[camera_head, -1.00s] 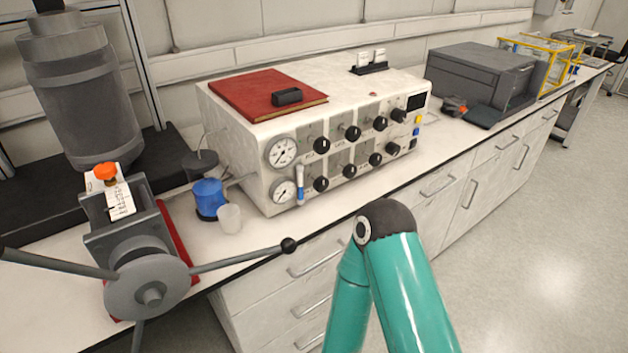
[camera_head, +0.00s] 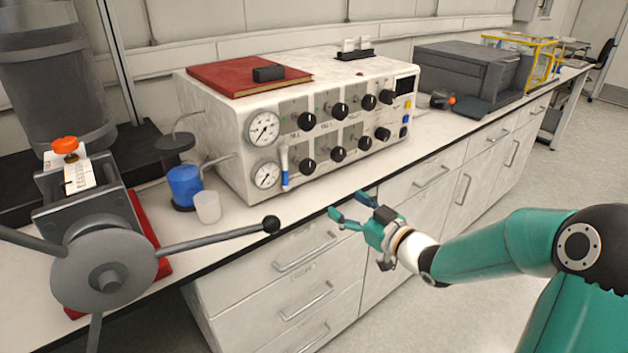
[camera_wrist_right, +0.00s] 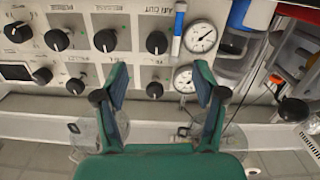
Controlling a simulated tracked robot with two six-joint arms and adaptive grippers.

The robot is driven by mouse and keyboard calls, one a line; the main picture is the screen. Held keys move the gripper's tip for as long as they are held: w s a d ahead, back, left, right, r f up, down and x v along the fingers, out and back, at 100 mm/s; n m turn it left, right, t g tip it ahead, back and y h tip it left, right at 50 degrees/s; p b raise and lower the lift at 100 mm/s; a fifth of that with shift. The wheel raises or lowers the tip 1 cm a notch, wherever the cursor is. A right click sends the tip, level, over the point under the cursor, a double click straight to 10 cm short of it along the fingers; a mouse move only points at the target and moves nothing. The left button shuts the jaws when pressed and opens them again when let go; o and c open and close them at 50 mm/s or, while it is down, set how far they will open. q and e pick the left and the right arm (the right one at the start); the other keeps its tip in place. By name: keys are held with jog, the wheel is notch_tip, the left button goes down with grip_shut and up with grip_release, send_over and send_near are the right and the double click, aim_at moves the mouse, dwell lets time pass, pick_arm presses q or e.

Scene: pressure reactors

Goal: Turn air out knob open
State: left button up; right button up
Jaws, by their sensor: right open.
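The white control box (camera_head: 222,135) has two rows of black knobs on its front. The leftmost lower knob (camera_head: 308,167) is beside the lower gauge. In the right wrist view, which shows the panel upside down, a black knob (camera_wrist_right: 157,42) has a label above it that seems to read "AIR OUT". I cannot read its setting. My right gripper (camera_head: 349,205) is open and empty, in front of and below the panel, apart from the knobs. Its spread fingers (camera_wrist_right: 160,82) frame the lower part of the wrist view. My left gripper is not in view.
Two gauges (camera_head: 264,129) and a blue-and-white tube (camera_head: 284,168) sit left of the knobs.

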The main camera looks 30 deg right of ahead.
aim_at(310, 169)
pick_arm(q)
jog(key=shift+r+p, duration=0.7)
jog(key=shift+p, duration=0.25)
pick_arm(e)
jog(key=shift+n+t, duration=0.3)
jog(key=shift+n, duration=0.1)
jog(key=w, duration=0.5)
jog(key=w+r, duration=0.1)
jog(key=w, duration=0.4)
jog(key=w+r, duration=0.1)
jog(key=w, duration=0.5)
jog(key=shift+a, duration=0.35)
jog(key=shift+c, duration=0.3)
